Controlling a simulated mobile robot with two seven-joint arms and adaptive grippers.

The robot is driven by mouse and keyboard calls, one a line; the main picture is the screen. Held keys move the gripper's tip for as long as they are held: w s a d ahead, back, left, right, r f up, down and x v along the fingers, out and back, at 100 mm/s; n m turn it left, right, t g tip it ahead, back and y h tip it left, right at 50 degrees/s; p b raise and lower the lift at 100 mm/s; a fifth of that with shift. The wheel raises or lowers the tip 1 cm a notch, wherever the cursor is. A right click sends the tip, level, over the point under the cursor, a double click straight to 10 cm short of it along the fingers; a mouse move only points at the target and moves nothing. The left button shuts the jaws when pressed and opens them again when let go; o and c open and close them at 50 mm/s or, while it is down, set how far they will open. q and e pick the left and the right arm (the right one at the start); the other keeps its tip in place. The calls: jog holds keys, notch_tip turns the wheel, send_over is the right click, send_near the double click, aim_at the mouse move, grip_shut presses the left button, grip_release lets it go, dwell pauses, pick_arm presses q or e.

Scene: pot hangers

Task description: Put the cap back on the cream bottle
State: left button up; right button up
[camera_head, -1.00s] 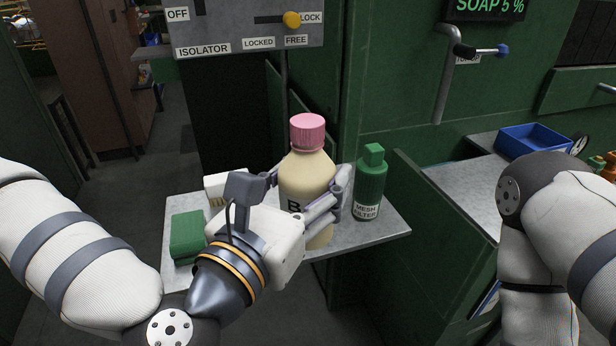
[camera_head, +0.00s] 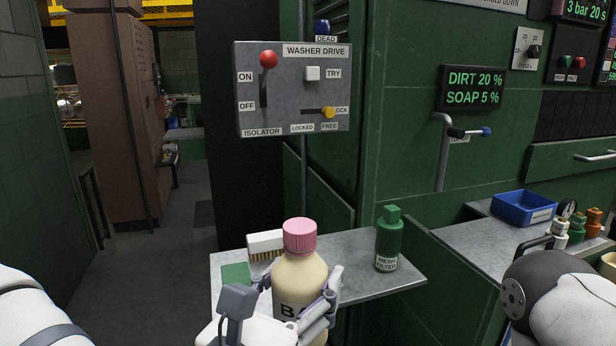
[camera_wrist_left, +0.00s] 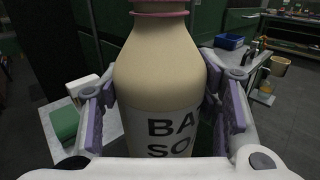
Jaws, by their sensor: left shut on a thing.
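The cream bottle (camera_head: 298,276) stands upright in my left gripper (camera_head: 300,283), whose fingers close around its body from both sides. A pink ribbed cap (camera_head: 300,236) sits on top of its neck. In the left wrist view the bottle (camera_wrist_left: 160,75) fills the middle between the finger pads, with part of its black lettering showing. A pink edge (camera_wrist_left: 160,13) shows at the neck there. The bottle's base is out of frame, so I cannot tell whether it touches anything. My right arm shows at the right edge of the head view, but its gripper is out of view.
The grey shelf (camera_head: 375,287) holds a green mesh filter bottle (camera_head: 388,242) on the right, and a brush (camera_head: 265,243) and a green block (camera_head: 235,273) on the left. A switch panel (camera_head: 290,90) is above. A blue bin (camera_head: 523,208) stands on the right counter.

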pick_arm(q)
jog(key=a+f+n+y, duration=0.2)
jog(key=a+f+y, duration=0.1)
jog(key=a+f, duration=0.3)
jog(key=a+f+n+t+y, duration=0.1)
jog(key=a+f+n+y, duration=0.2)
jog(key=a, duration=0.7)
notch_tip(320, 180, down, 3)
jog(key=shift+w+a+r+t+y, duration=0.1)
jog(key=shift+w+a+t+y, duration=0.15)
jog(key=shift+y, duration=0.55)
pick_arm(e)
jog(key=shift+w+d, duration=0.1)
jog(key=shift+w, duration=0.15)
